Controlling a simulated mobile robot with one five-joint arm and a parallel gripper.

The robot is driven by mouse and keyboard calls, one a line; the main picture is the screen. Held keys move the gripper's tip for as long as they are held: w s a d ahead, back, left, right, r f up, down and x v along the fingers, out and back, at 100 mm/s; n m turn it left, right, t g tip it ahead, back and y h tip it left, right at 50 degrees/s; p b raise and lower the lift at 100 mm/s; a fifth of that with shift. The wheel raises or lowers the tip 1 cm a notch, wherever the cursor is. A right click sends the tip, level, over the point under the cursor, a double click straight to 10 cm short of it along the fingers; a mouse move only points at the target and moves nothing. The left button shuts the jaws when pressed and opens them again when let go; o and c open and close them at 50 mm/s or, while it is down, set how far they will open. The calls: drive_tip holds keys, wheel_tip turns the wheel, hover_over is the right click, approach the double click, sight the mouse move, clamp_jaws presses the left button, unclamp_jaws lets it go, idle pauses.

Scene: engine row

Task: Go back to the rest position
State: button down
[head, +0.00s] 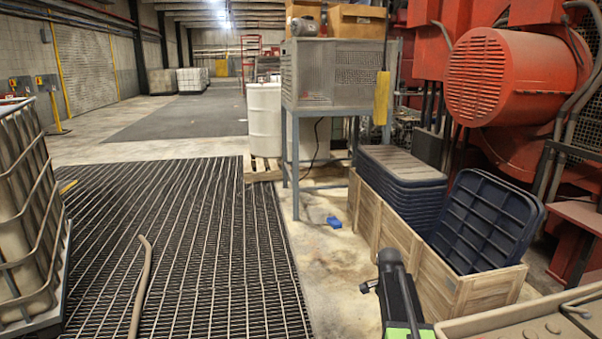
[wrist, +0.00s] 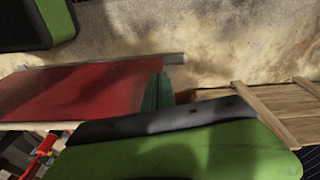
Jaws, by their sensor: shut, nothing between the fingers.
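My arm (head: 398,292), black with green at its lower end, stands at the lower middle-right of the head view, in front of the wooden crate. Its gripper cannot be made out clearly there. In the wrist view, a narrow dark green piece (wrist: 157,92) near the middle looks like the fingers of my gripper, together with no gap and nothing held. Below it, a large green body with a black edge fills the bottom. Another black and green part shows at the top left.
A wooden crate (head: 376,231) with navy trays (head: 484,222) stands on the right, below red machinery (head: 512,75). A beige-topped surface (head: 535,325) fills the lower right corner. A caged tank (head: 25,215) stands left. A hose (head: 140,290) lies on the grating. A blue object (head: 334,222) lies on the floor.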

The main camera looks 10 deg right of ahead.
drive_tip(key=s+a+n+y, duration=0.1)
drive_tip(key=s+a+n, duration=0.6)
drive_tip(key=a, duration=0.4)
drive_tip(key=s+a+n+y, duration=0.1)
drive_tip(key=s+a+n, duration=0.4)
drive_tip(key=a+n, duration=0.4)
wheel_tip(320, 180, up, 30)
drive_tip(key=a+p, duration=0.1)
drive_tip(key=p, duration=2.8)
drive_tip(key=shift+w+f+p, duration=0.25)
drive_tip(key=shift+p, duration=0.15)
